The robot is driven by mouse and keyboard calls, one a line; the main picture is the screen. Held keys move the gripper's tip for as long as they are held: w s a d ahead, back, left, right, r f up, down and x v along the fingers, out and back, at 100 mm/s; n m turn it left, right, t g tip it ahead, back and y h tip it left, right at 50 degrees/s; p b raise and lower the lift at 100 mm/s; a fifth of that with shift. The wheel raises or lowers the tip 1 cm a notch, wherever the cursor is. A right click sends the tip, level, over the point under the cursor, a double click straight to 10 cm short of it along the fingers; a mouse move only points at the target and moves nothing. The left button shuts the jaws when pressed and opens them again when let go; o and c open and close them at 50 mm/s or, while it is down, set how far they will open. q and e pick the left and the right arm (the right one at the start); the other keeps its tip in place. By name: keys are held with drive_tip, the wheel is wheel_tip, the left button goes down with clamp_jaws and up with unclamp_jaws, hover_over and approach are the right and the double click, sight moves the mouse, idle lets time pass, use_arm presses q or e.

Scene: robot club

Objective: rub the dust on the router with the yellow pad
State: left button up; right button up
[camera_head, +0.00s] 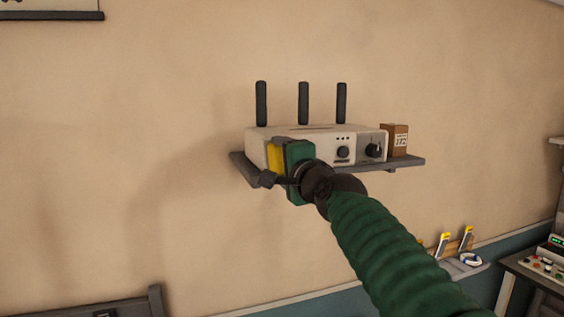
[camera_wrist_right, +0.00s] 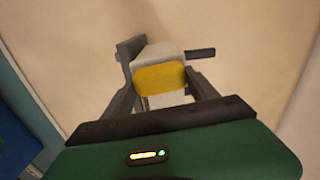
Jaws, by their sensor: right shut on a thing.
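The router (camera_head: 310,133) is a white box with three dark antennas and a grey front panel with two dark knobs. It stands on a grey wall shelf (camera_head: 408,161). My right gripper (camera_head: 268,168) is in front of the router's left end, shut on the yellow pad (camera_head: 277,157). In the right wrist view the yellow pad (camera_wrist_right: 160,79) sits between my fingers, with the white router (camera_wrist_right: 158,54) behind it. I cannot tell whether the pad touches the router. No dust can be made out. My left gripper is not in view.
A small brown box (camera_head: 396,139) marked 172 stands on the shelf right of the router. A lower ledge (camera_head: 466,270) at the right holds yellow-tipped items. A console (camera_head: 545,262) is at the right edge. The wall around the shelf is bare.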

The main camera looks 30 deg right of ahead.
drive_tip(key=shift+w+d, duration=0.1)
drive_tip(key=shift+w, duration=0.4)
drive_tip(key=shift+s+d+r, duration=0.1)
drive_tip(key=shift+d+r, duration=0.1)
drive_tip(key=shift+d, duration=0.1)
drive_tip(key=shift+a+f, duration=0.15)
drive_tip(key=shift+a, duration=0.25)
idle(0.6)
drive_tip(key=shift+s, duration=0.1)
